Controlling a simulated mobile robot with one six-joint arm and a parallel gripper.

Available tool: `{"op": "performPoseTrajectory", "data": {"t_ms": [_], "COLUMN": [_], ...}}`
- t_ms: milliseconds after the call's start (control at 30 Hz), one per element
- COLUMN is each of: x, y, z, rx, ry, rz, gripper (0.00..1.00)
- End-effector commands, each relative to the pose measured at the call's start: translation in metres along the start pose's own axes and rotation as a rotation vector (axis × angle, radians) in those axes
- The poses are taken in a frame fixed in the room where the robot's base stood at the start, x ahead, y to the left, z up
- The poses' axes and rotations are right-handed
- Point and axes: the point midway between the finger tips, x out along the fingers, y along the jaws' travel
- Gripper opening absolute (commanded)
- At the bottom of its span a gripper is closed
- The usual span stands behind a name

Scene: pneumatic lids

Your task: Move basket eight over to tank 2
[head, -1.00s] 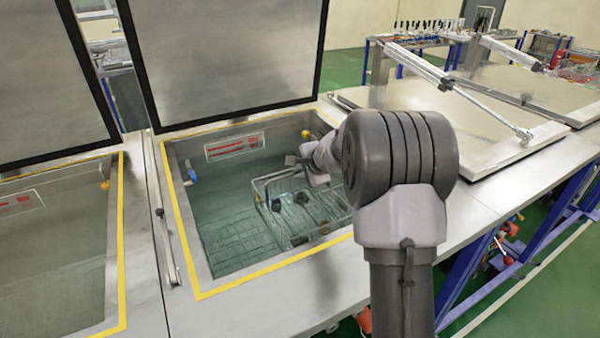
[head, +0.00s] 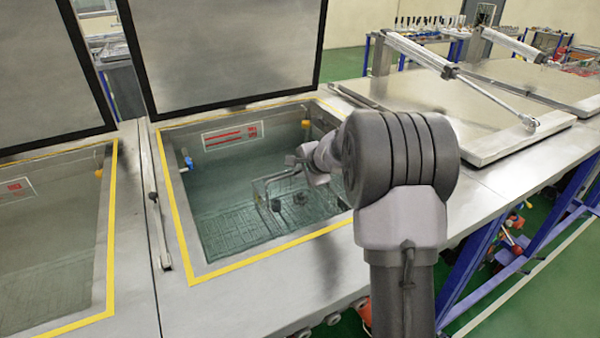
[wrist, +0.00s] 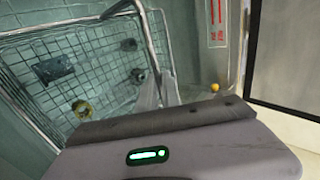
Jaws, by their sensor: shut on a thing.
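A wire basket (head: 274,190) hangs in the open, yellow-edged tank (head: 222,212) in the middle of the head view. In the wrist view the basket (wrist: 100,15) fills the upper left, with a few dark parts (wrist: 55,68) and a brass-coloured part (wrist: 82,110) in it. My gripper (wrist: 158,88) is shut on the basket's wire handle. In the head view my arm hides the right part of the basket and most of the gripper. No number is readable on the basket or the tank, and I cannot tell how deep the basket sits.
The tank's lid (head: 225,45) stands raised behind it. Another open tank (head: 50,240) lies to the left, its lid (head: 50,75) also raised. To the right, closed lids (head: 470,110) with struts (head: 440,65) cover the bench. A blue valve (head: 188,162) sits on the tank's left wall.

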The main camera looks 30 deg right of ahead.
Motion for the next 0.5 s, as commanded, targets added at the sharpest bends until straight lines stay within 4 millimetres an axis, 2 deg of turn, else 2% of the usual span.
{"op": "performPoseTrajectory", "data": {"t_ms": [500], "x": [0.0036], "y": [0.0028], "z": [-0.0003], "rx": [-0.001], "ry": [0.001], "rz": [-0.003], "gripper": [0.0]}}
